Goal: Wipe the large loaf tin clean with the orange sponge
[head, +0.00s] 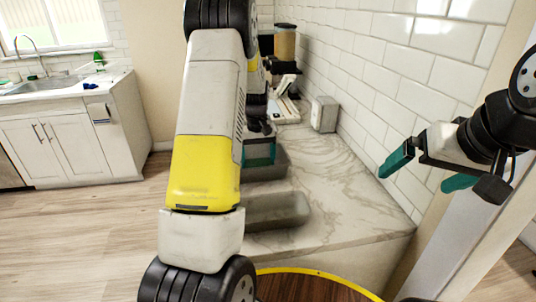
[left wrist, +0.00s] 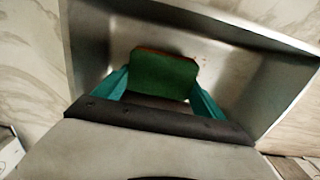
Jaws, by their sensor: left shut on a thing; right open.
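Two grey metal loaf tins stand on the marble counter: a farther one (head: 281,166) and a nearer one (head: 278,210). My arm hides part of both, so I cannot tell which is larger. My left gripper (head: 258,152) is down at the farther tin. In the left wrist view its teal fingers (left wrist: 158,90) are shut on the sponge (left wrist: 163,75), which shows a green face and a thin orange edge. The sponge is inside the tin (left wrist: 95,45); contact with its bottom is unclear. Small reddish specks show on the tin beside the sponge. My right gripper (head: 424,172) is open and empty, right of the counter.
A white box-shaped appliance (head: 324,114) and a machine with an amber container (head: 284,45) stand farther back on the counter (head: 345,195). A tiled wall (head: 385,75) bounds it on the right. The counter right of the tins is clear. A sink (head: 45,85) is far left.

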